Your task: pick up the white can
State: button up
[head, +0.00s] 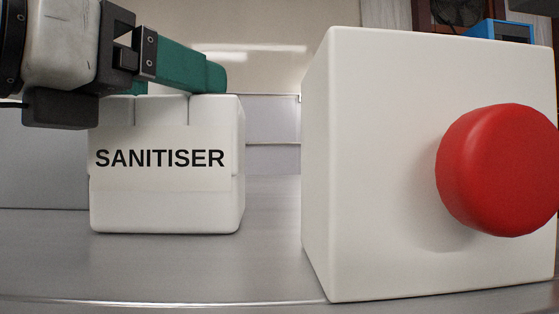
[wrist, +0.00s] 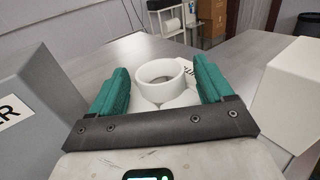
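The white can (head: 165,185) stands upright on the grey surface at the left of the head view, with "SANITISER" in black on its front. In the wrist view its round white neck (wrist: 162,82) shows between my gripper's two green fingers. My gripper (wrist: 160,68) is open, with one finger on each side of the neck. A little space shows between the neck and each finger. In the head view the green fingers (head: 190,65) are at the can's top. The wrist view hides most of the can's lower body.
A large white box (head: 375,170) with a red round button (head: 498,170) stands to the right of the can, with a gap between. In the wrist view a grey box (wrist: 30,110) with a partly seen label is at the left. Bare grey surface (wrist: 225,60) lies beyond the can.

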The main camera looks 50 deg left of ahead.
grip_shut()
dwell(0.6)
jog(key=shift+r, duration=0.1)
